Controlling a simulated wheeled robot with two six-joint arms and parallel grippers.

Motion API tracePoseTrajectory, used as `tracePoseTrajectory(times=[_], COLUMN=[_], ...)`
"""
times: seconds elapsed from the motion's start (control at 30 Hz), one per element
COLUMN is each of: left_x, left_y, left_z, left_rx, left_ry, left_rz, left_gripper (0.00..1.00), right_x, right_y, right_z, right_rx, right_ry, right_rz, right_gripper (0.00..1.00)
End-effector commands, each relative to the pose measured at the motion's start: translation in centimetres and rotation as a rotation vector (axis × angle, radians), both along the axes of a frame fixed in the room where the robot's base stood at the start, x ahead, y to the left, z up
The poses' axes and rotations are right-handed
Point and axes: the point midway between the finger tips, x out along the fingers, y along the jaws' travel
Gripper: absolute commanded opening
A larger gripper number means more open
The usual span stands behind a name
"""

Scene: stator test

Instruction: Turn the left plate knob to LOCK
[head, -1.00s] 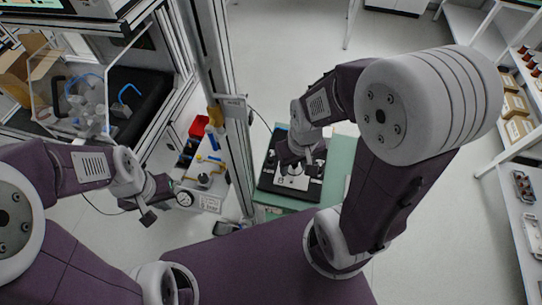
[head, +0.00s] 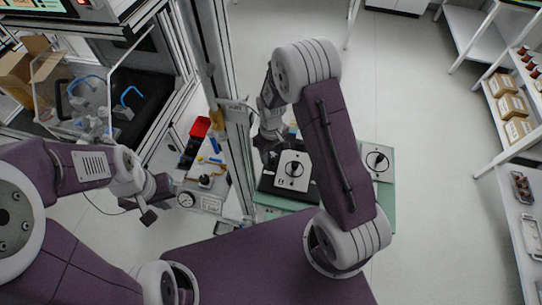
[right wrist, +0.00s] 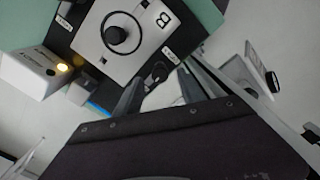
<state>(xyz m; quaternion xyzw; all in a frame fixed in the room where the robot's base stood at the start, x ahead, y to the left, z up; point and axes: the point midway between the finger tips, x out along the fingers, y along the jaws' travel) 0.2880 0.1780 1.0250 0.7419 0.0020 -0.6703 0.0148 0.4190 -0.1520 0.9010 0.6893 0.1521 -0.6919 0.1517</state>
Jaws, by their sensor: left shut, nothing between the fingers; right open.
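In the head view, a white plate (head: 283,181) with a round black knob (head: 294,169) sits on a black base. A second white plate (head: 386,173) with a dial-like knob (head: 377,160) lies further right, beyond my right arm. The right wrist view shows a white plate (right wrist: 146,50) marked "B", with a black knob (right wrist: 116,36) inside a dark ring. Small labels beside it are too small to read. My right gripper (right wrist: 158,86) is open and empty, just off this plate's edge and apart from the knob. My left gripper (head: 149,215) is shut and empty, far left of the plates.
A metal post (head: 238,155) stands left of the plates, close to my right wrist. Red and black bins (head: 199,128) and a gauge (head: 186,199) are on the left. A white box with a glowing light (right wrist: 28,72) is near the plate. A green mat (head: 384,203) lies beneath.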

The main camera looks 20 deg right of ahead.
Motion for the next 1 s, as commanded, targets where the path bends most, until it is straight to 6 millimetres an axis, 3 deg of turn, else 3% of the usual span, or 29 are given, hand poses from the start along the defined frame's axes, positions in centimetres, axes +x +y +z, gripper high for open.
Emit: tracePoseTrajectory(times=[0.2,0.43,0.47,0.6,1.0], left_x=[0.0,0.0,0.0,0.0,0.0], left_y=[0.0,0.0,0.0,0.0,0.0], left_z=[0.2,0.2,0.2,0.2,0.3], left_rx=[0.0,0.0,0.0,0.0,0.0], left_ry=[0.0,0.0,0.0,0.0,0.0], left_rz=[0.0,0.0,0.0,0.0,0.0], left_gripper=[0.0,0.0,0.0,0.0,0.0], right_x=[0.0,0.0,0.0,0.0,0.0], right_y=[0.0,0.0,0.0,0.0,0.0], right_z=[-2.2,-2.3,-2.3,-2.3,-2.2], right_rx=[0.0,0.0,0.0,0.0,0.0], right_ry=[-0.001,-0.002,-0.002,-0.002,-0.002], right_rz=[0.0,-0.001,-0.001,-0.001,-0.055], right_gripper=[0.47,0.47,0.41,0.02,0.0])
